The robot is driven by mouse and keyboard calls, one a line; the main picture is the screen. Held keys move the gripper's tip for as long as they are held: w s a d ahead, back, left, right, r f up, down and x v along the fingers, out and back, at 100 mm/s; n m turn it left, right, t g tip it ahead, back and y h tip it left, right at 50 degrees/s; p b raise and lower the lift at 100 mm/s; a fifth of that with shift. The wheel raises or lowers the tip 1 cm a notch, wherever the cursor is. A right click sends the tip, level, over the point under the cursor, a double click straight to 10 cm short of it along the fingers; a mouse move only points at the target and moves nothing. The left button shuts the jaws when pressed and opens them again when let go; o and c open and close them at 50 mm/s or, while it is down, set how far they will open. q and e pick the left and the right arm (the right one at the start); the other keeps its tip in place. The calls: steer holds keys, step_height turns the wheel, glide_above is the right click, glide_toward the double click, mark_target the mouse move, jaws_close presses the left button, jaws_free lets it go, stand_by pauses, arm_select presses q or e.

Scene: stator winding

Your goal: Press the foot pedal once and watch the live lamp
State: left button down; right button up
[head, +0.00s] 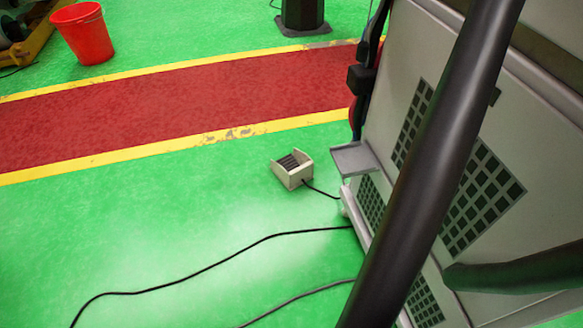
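The foot pedal (292,169) is a small beige housing with a dark ribbed tread. It sits on the green floor, left of the grey machine cabinet (420,60). A black cable runs from its right side toward the cabinet's base. Nothing touches the pedal. I see no lamp in the head view. Neither of my grippers is in view.
A thick dark tube crosses in front of the cabinet. Black cables (205,268) lie on the floor below the pedal. A red walkway (180,112) with yellow edges runs behind it. A red bucket (84,35) stands at upper left. Floor left of the pedal is clear.

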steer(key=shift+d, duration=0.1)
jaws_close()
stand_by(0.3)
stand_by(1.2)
